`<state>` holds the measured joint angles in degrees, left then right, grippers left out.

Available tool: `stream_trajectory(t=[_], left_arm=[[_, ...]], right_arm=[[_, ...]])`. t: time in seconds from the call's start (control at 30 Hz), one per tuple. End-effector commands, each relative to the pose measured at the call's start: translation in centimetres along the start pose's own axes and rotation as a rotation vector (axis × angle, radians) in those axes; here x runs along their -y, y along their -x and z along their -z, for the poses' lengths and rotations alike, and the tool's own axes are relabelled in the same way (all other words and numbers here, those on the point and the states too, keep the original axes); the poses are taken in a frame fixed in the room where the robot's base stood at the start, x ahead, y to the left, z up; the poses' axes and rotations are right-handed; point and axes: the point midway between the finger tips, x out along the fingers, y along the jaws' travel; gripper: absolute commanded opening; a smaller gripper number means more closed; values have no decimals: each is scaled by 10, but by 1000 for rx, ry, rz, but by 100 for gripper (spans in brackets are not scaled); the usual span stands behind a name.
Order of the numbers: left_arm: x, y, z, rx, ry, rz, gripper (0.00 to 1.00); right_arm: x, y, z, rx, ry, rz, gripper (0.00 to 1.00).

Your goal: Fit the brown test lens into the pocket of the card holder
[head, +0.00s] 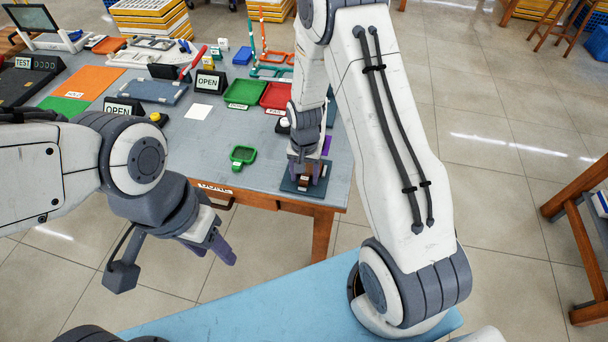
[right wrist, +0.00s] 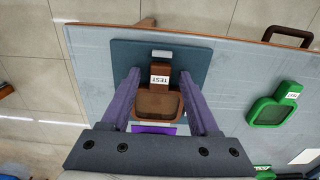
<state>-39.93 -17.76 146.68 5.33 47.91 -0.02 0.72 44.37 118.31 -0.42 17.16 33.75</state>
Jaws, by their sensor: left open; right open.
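The brown test lens (right wrist: 160,105), with a square rim and a handle labelled TEST, lies over the dark blue-grey card holder (right wrist: 195,60). The holder also shows at the table's near right corner in the head view (head: 290,187). My right gripper (right wrist: 160,75) is open, with one purple finger on each side of the lens; gaps show between fingers and lens. Whether the lens sits down in the pocket cannot be told. A purple patch (right wrist: 153,130) shows below the lens rim. My left gripper (head: 224,250) is open and empty, in front of the table.
A green test lens (head: 243,155) lies to the left of the holder; it also shows in the right wrist view (right wrist: 273,108). Green (head: 246,93) and red (head: 277,96) trays and OPEN signs stand further back. The table edge is close to the holder.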

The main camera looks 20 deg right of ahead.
Motion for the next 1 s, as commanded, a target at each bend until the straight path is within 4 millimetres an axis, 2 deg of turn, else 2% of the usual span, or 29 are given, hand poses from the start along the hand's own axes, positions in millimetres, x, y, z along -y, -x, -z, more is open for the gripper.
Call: stream_trajectory(t=[0.17, 0.5, 0.77, 0.87, 0.97, 1.0], left_arm=[[0, -1, 0, 0, 0, 0, 50], [0, -4, 0, 0, 0, 0, 50], [0, -4, 0, 0, 0, 0, 50], [0, -4, 0, 0, 0, 0, 50], [0, -4, 0, 0, 0, 0, 50], [0, -4, 0, 0, 0, 0, 50]], right_arm=[[1, 22, 1, -5, 0, 3, 61], [1, 94, 1, -5, 0, 3, 61], [2, 123, -3, -2, 15, 2, 61], [14, 140, -26, -5, 111, 10, 61], [29, 167, -76, -9, 314, 26, 61], [33, 178, -100, -10, 414, 34, 61]])
